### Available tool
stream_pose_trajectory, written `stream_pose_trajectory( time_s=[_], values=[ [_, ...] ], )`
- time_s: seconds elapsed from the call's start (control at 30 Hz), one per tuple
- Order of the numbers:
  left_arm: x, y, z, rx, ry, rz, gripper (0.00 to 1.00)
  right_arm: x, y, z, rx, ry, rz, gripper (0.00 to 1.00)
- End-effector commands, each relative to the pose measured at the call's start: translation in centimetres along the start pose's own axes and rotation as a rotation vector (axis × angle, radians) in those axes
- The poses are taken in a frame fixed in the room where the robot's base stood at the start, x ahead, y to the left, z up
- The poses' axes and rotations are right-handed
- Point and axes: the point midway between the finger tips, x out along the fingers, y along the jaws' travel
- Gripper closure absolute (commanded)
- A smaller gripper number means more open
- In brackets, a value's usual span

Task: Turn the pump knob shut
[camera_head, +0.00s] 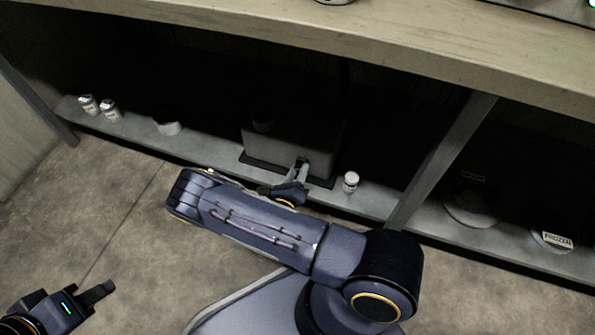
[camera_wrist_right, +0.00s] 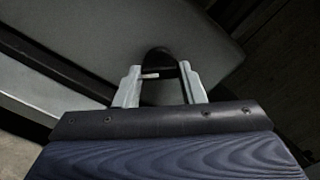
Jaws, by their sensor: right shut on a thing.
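The pump (camera_head: 290,150) is a grey box standing on a dark base on the low shelf under the counter. Its black knob (camera_wrist_right: 158,62) shows in the right wrist view, with a small white mark on it. My right gripper (camera_head: 301,168) reaches to the pump's front face. In the right wrist view my right gripper (camera_wrist_right: 160,80) has one pale finger at each side of the knob and is shut on it. In the head view the knob is hidden by the fingers. My left gripper (camera_head: 98,292) is at the lower left, away from the pump, its opening unclear.
A small white jar (camera_head: 350,182) stands right of the pump. Two more jars (camera_head: 98,107) and a white container (camera_head: 168,127) are to the left. A grey post (camera_head: 440,160) divides the shelf; tubs (camera_head: 551,240) stand beyond it. The wooden counter (camera_head: 400,45) overhangs everything.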

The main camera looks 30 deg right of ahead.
Motion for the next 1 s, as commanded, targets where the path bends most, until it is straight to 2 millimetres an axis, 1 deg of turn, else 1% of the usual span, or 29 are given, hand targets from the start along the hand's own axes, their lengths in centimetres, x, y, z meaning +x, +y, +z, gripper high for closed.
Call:
stream_pose_trajectory(
  time_s=[0.6, 0.8, 1.0],
  values=[
    [-0.64, 0.29, -0.32, 0.0, 0.0, 0.0, 0.64, -0.03, 0.01, 0.03, -0.568, -0.001, 0.0, 0.86],
    [-0.72, 0.33, -0.36, 0.0, 0.0, 0.0, 0.64, -0.05, 0.05, -0.01, -0.707, 0.0, 0.002, 0.86],
    [-0.76, 0.35, -0.38, 0.0, 0.0, 0.0, 0.64, -0.06, 0.06, -0.01, -0.799, -0.001, 0.002, 0.86]
  ],
)
